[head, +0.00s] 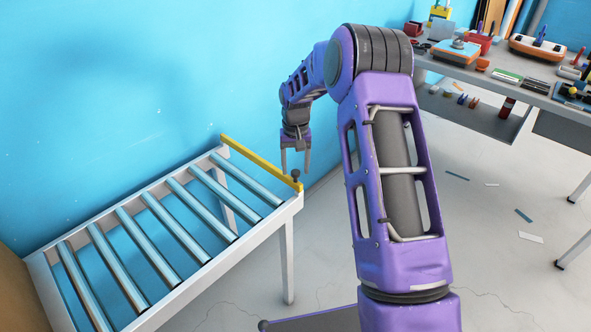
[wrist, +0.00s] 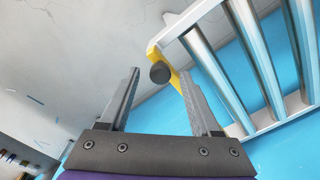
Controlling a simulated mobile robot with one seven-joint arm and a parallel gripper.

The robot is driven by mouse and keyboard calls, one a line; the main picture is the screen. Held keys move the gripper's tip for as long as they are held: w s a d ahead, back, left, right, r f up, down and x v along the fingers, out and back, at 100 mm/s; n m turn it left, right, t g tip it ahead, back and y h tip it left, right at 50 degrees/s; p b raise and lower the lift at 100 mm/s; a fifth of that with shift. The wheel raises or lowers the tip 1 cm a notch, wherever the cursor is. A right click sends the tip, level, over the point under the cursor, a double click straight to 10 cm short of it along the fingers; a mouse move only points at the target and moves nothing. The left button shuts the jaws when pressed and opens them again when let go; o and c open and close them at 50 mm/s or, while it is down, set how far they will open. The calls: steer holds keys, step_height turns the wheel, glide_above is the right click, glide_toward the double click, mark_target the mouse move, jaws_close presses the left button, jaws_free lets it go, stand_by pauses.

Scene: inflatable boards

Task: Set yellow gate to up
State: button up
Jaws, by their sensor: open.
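The yellow gate (head: 258,161) is a thin bar across the far end of a roller rack. It runs from the wall side to the rack's front corner, just above the rack's white frame. A dark round knob (head: 296,175) stands on its near right end. My gripper (head: 295,170) is open and points down at that end, its fingertips close around the knob in the picture. In the wrist view the knob (wrist: 159,73) shows between the two fingertips, with the yellow gate (wrist: 154,52) behind it. I cannot tell whether the fingers touch the knob.
The white rack (head: 215,280) with several metal rollers stands along the blue wall (head: 120,90). A workbench (head: 510,80) with tools and boxes is at the upper right. Scraps lie on the grey floor between them, which is otherwise clear.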

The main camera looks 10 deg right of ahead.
steer(key=shift+f, duration=0.4)
steer(key=shift+c, duration=0.2)
jaws_close()
stand_by(1.0)
